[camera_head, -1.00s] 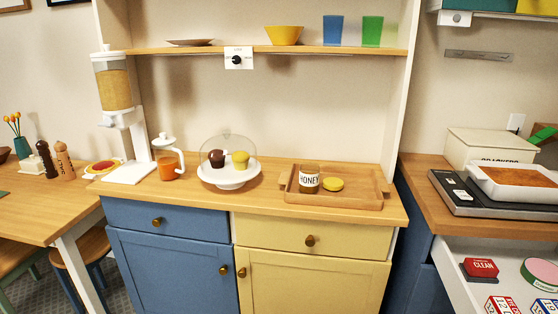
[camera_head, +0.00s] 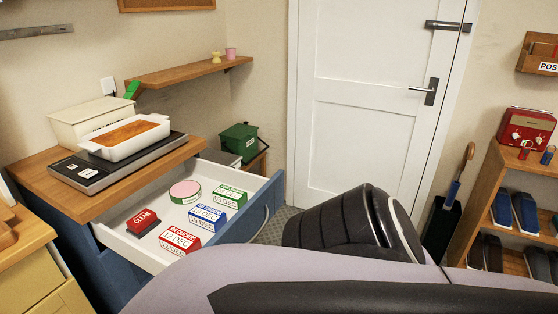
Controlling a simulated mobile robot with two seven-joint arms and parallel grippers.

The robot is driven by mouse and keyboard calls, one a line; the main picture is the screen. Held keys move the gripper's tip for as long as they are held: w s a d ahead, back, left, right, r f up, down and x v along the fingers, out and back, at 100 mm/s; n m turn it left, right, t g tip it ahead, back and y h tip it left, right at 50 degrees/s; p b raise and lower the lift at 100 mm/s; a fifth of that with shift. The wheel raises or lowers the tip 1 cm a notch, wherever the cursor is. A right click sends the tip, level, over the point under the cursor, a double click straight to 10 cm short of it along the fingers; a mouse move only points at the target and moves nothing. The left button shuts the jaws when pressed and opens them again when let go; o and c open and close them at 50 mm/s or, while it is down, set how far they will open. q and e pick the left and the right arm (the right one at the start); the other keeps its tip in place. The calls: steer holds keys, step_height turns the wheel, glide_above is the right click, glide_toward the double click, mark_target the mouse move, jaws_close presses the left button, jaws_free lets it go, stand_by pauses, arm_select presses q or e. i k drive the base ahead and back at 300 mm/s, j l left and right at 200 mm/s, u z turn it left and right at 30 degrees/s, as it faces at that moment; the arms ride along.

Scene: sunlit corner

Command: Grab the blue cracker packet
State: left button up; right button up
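I cannot clearly identify a blue cracker packet. A cream bin (camera_head: 85,118) with lettering that seems to read "CRACKERS", partly hidden, stands at the back of the counter on the left; its inside is not visible. In the open drawer (camera_head: 122,238) lies a blue-and-white block (camera_head: 207,217) with a date on it, between a similar green one (camera_head: 229,196) and a red one (camera_head: 180,239). Part of my own arm fills the bottom foreground. Neither gripper's fingers show.
A white loaf dish (camera_head: 125,143) sits on a dark flat appliance (camera_head: 112,166) in front of the bin. The drawer also holds a red "CLEAN" block (camera_head: 143,223) and a pink-and-green tin (camera_head: 185,191). A white door (camera_head: 365,130) stands behind; a shoe rack (camera_head: 522,220) is at right.

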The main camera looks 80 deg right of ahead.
mark_target(213, 220)
steer(key=z, duration=2.25)
